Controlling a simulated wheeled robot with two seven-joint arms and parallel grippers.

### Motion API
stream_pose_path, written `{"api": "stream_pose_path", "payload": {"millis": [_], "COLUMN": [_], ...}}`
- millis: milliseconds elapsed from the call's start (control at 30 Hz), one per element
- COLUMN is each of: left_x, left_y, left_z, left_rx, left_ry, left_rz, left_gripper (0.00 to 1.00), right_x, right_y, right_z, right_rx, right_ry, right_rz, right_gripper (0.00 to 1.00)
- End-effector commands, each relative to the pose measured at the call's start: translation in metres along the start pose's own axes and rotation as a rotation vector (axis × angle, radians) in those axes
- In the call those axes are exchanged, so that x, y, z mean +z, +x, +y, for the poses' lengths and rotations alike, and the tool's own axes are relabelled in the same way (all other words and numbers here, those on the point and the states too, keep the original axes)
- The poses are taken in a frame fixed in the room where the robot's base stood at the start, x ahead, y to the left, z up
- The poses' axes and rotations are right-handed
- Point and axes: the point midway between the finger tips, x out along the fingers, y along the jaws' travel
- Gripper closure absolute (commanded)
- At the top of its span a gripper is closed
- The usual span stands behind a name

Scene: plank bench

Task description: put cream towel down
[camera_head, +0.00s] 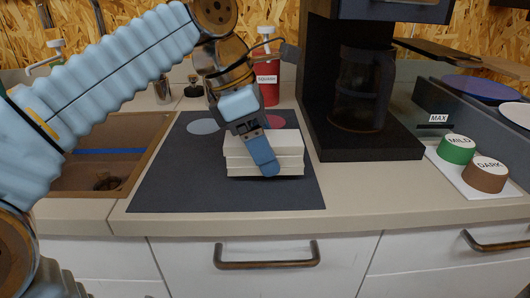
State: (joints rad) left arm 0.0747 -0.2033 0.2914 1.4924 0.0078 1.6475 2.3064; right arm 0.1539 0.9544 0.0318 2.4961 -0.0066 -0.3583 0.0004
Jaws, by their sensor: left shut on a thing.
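The cream towel (237,162) is a thick folded stack with several layers. It sits on or just above the dark grey mat (175,185) on the counter; I cannot tell whether it touches. My left gripper (263,160) reaches in from the upper left and is shut on the towel, one blue finger lying over its front face. The other finger is hidden behind the towel. My right gripper is not in view.
A black coffee machine (375,146) with a glass jug stands right of the mat. A red bottle (268,90) stands behind. A sink (108,180) lies left. Green (456,150) and brown (486,174) labelled pieces are at right. The mat's front left is bare.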

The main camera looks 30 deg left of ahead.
Motion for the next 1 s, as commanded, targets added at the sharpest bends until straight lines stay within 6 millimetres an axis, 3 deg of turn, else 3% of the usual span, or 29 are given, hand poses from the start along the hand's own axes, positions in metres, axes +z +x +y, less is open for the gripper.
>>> {"api": "stream_pose_path", "payload": {"millis": [133,500,533,667,1000], "left_x": [-0.006,-0.008,-0.007,-0.007,-0.005], "left_y": [0.015,0.019,0.018,0.018,0.013], "left_z": [-0.001,-0.001,-0.001,-0.001,-0.001], "left_rx": [0.0,0.0,0.0,0.0,0.001], "left_ry": [0.001,0.001,0.001,0.001,0.002], "left_rz": [-0.001,-0.001,-0.001,-0.001,-0.001], "left_gripper": [0.63,0.63,0.22,0.02,0.01], "right_x": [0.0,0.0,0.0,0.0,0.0], "right_y": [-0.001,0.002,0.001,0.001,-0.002], "right_z": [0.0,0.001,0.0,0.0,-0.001], "right_rx": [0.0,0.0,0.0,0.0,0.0], "right_ry": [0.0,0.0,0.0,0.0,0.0], "right_rz": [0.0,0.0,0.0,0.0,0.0], "right_gripper": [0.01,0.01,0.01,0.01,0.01]}}
